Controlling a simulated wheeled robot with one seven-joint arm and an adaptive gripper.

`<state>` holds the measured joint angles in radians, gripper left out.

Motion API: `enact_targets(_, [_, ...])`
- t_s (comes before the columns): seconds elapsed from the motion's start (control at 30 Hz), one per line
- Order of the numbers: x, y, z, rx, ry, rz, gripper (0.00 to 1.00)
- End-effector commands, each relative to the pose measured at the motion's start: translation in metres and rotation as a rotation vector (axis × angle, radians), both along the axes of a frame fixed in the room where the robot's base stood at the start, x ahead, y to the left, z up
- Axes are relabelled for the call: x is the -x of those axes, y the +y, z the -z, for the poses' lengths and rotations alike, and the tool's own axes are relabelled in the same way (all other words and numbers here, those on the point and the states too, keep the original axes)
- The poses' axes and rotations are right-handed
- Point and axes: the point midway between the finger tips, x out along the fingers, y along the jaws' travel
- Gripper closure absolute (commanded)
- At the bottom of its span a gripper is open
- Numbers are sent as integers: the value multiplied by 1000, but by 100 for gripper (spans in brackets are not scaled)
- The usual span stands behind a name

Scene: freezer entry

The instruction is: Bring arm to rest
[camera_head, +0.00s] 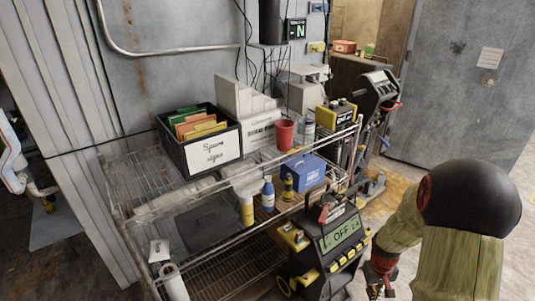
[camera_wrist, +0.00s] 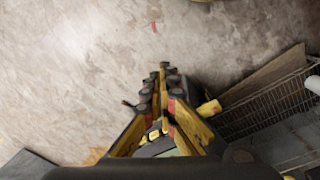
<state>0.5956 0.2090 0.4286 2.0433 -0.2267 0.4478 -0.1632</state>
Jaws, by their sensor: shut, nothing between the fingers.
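My arm shows at the right of the head view, folded at a dark round joint. My gripper (camera_head: 380,290) hangs low at the bottom edge of that view, just right of a black and yellow device with an "OFF" display (camera_head: 340,240). In the wrist view my gripper (camera_wrist: 163,72) has its yellow and dark fingers brought together at the tips. It is shut and empty. Pale floor (camera_wrist: 80,60) lies beyond the fingers.
A wire shelf rack (camera_head: 130,175) fills the middle, bearing a black box of folders (camera_head: 195,165), a red cup (camera_head: 285,134) and a blue box (camera_head: 303,171). Rack mesh (camera_wrist: 265,100) is close at right in the wrist view. A grey door (camera_head: 450,90) stands behind.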

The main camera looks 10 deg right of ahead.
Motion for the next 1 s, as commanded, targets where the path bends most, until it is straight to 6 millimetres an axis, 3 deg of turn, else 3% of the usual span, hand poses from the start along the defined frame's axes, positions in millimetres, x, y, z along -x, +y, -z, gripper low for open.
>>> enact_targets(0.03, [2,16,-31,0,-1,17,100])
enact_targets(0.1, [8,39,-65,-6,3,46,100])
enact_targets(0.4, [45,136,-187,-35,-48,78,100])
enact_targets(0.7, [75,214,-281,-44,-254,-49,100])
enact_targets(1.0, [83,258,-357,-32,-498,-209,100])
